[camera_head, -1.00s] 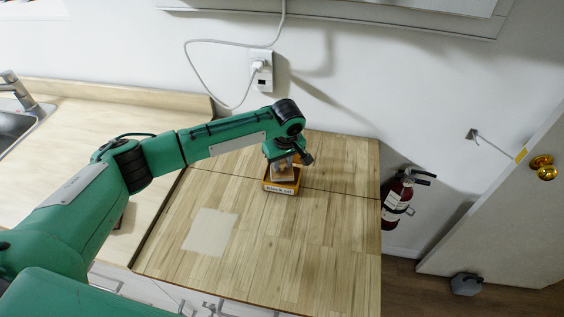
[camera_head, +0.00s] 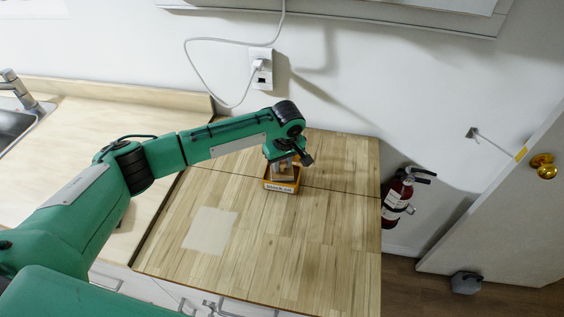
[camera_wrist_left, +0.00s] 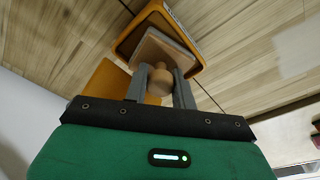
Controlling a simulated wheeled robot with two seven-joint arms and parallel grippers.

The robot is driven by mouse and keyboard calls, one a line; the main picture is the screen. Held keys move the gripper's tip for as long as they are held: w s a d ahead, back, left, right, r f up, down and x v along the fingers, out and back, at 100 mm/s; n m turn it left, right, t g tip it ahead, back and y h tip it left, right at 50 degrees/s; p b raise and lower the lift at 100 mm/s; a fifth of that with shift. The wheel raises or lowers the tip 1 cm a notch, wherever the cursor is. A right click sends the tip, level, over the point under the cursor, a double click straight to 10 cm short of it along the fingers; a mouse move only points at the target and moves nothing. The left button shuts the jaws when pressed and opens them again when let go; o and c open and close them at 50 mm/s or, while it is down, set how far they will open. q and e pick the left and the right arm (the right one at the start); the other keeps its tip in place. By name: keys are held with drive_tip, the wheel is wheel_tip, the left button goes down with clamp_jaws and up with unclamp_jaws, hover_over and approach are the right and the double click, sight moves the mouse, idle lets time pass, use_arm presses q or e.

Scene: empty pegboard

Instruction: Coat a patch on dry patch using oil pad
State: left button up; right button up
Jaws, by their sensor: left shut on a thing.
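The pale dry patch (camera_head: 210,231) lies flat on the left part of the wooden board. A yellow-orange tray (camera_head: 281,187) with a label on its front stands further back on the board. My left gripper (camera_head: 283,164) is at the tray, pointing down. In the left wrist view its fingers (camera_wrist_left: 161,86) are shut on the round wooden knob of the oil pad (camera_wrist_left: 158,48). The square pad is at the tray (camera_wrist_left: 190,62), within its rim; I cannot tell whether it touches the tray's bottom. My right gripper is not in view.
The wooden board (camera_head: 330,240) is clear around the patch and to the right. A wall with a socket (camera_head: 261,70) and cable is behind. A fire extinguisher (camera_head: 398,196) hangs beyond the right edge. A sink (camera_head: 15,125) is at far left.

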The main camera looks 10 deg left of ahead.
sight(282, 162)
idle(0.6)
use_arm(q)
drive_tip(key=shift+s+p, duration=0.1)
drive_tip(key=shift+p, duration=0.25)
idle(0.5)
drive_tip(key=shift+f, duration=0.15)
idle(1.0)
drive_tip(key=shift+p, duration=0.3)
wheel_tip(282, 162, up, 7)
drive_tip(key=p, duration=0.8)
idle(0.4)
